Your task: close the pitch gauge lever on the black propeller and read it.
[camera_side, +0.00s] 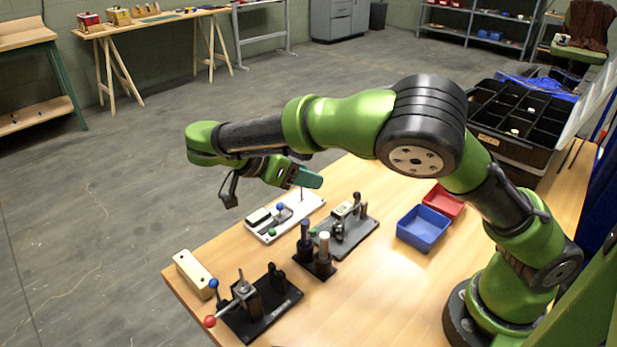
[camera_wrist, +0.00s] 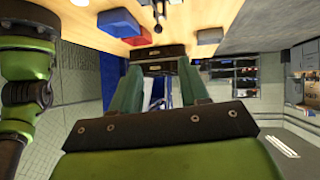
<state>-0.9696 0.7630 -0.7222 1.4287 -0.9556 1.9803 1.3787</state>
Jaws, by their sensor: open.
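My gripper (camera_side: 307,178) hangs in the air above the far side of the workbench, with teal fingers, touching nothing that I can see. In the wrist view its two fingers (camera_wrist: 158,70) stand apart with a gap. A black plate (camera_side: 272,318) at the near left edge carries an upright fixture with a red ball knob (camera_side: 210,321) and a blue ball knob (camera_side: 213,283). A white plate (camera_side: 300,212) below my gripper carries small parts and green and blue knobs. A grey plate (camera_side: 357,238) carries another fixture. I cannot tell which fixture holds the black propeller or gauge lever.
A black stand with two upright handles (camera_side: 315,265) is mid-bench, and a cream block (camera_side: 192,273) is at the left edge. A blue bin (camera_side: 423,228) and red bin (camera_side: 444,200) sit right of the fixtures. A black compartment crate (camera_side: 515,125) stands behind. The bench front is clear.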

